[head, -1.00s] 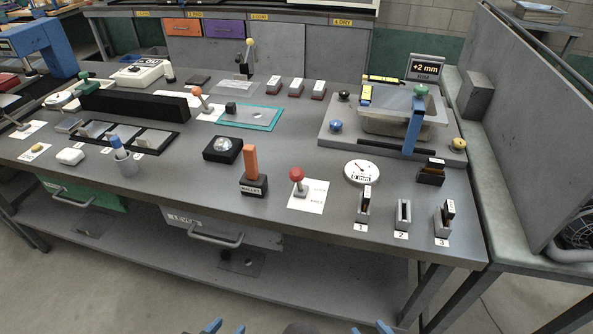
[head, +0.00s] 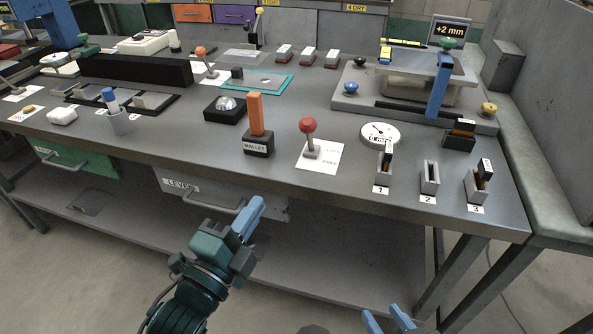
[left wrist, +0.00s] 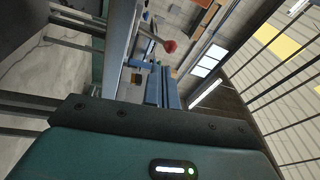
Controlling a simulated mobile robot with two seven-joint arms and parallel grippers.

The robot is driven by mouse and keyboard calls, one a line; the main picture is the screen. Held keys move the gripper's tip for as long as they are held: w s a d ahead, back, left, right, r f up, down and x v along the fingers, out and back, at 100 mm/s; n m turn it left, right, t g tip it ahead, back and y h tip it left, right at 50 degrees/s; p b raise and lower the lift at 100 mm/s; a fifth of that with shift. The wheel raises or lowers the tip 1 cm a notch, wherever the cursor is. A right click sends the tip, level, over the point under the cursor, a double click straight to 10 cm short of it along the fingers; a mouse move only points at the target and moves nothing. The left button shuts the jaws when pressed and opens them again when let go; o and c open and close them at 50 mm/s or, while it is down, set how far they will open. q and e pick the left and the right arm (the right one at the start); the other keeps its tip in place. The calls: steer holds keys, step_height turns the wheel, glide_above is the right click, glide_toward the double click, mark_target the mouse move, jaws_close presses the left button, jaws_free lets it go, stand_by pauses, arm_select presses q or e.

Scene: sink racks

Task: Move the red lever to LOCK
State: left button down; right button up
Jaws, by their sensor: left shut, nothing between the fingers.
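The red lever (head: 307,126) has a round red knob on a short grey stem and stands nearly upright near the bench's front edge. Its white card (head: 326,158) carries small print on its right side that is too blurred to read surely. My left gripper (head: 251,217) is shut and empty in front of the bench, below and left of the lever, not touching it. In the left wrist view, the red knob (left wrist: 170,46) shows beyond my blue fingers (left wrist: 162,88). My right gripper (head: 389,320) is open and empty at the bottom edge, partly cut off.
An orange-handled mallet (head: 257,120) stands just left of the lever. A round dial (head: 380,134) and several numbered slots (head: 430,178) lie to its right. The drawer handle (head: 215,205) juts out beside my left gripper.

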arm_select(q)
steer(key=r+m+h, duration=0.1)
steer(key=r+m, duration=0.1)
steer(key=m, duration=0.1)
glide_toward(304, 132)
steer(key=shift+t, duration=0.3)
steer(key=x, duration=0.5)
steer(key=shift+w+d+f, duration=0.1)
steer(key=shift+w+d, duration=0.1)
steer(key=shift+w, duration=0.1)
steer(key=shift+w+d, duration=0.3)
steer(key=shift+w, duration=0.25)
arm_select(e)
steer(key=shift+a+f, duration=0.15)
steer(key=shift+f, duration=0.05)
steer(key=shift+r, duration=0.1)
